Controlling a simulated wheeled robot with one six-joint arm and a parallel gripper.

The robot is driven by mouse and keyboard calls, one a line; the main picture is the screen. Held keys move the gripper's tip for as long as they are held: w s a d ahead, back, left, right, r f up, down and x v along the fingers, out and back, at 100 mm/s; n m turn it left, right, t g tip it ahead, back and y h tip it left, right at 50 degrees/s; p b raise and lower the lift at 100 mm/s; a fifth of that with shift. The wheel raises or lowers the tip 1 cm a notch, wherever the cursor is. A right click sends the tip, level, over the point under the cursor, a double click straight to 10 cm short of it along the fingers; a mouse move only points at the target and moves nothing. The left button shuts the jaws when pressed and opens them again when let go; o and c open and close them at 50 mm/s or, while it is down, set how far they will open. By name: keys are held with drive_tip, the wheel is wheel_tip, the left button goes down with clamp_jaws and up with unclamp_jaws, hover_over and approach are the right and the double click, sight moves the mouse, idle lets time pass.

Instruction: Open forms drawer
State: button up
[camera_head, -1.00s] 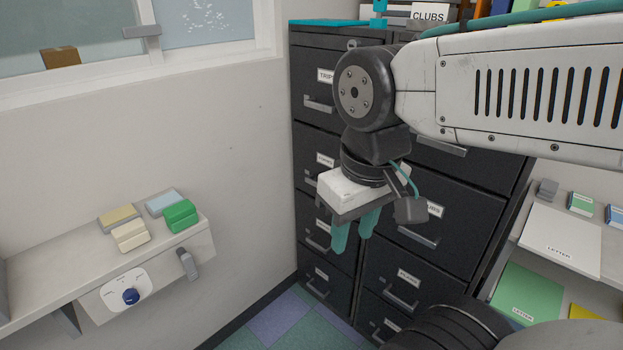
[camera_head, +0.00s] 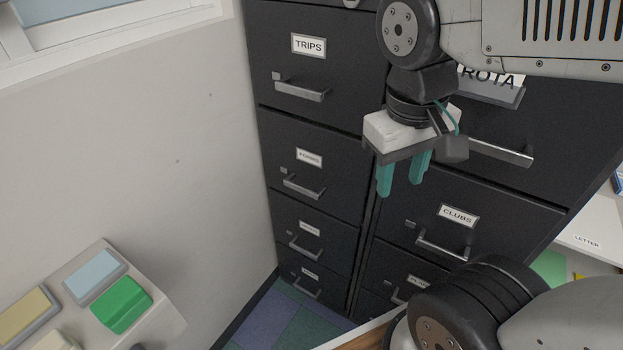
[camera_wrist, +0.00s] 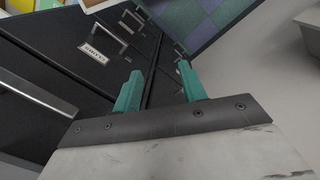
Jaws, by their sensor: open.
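Two black filing cabinets stand side by side in the head view. The forms drawer (camera_head: 337,163) is the second drawer down in the left cabinet and is shut. Its label (camera_head: 309,158) is small and appears to read FORMS. Its silver handle (camera_head: 304,188) is a bar below the label. My gripper (camera_head: 403,180) is open and empty, with teal fingers pointing down in front of the cabinets, to the right of the forms handle and apart from it. In the wrist view the two fingers (camera_wrist: 160,92) are spread over the cabinet fronts, with nothing between them.
The TRIPS drawer (camera_head: 325,66) is above and the CLUBS drawer (camera_head: 470,222) is at lower right, both shut. A shelf with paper (camera_head: 590,225) is at right. Floor (camera_head: 265,325) shows between.

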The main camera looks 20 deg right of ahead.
drive_tip(key=w+d+f+g+h, duration=0.1)
drive_tip(key=w+f+h, duration=0.4)
drive_tip(key=w, duration=0.3)
drive_tip(key=w+d+f+g+h, duration=0.1)
drive_tip(key=w+f+h, duration=0.3)
drive_tip(key=w+h, duration=0.3)
drive_tip(key=n+t+h, duration=0.2)
drive_tip(key=n+t, duration=0.5)
drive_tip(key=t, duration=0.5)
approach(300, 191)
drive_tip(key=x, duration=1)
drive_tip(key=shift+w+d+r, duration=0.1)
drive_tip(key=shift+w+d, duration=0.05)
drive_tip(key=shift+d, duration=0.15)
clamp_jaws()
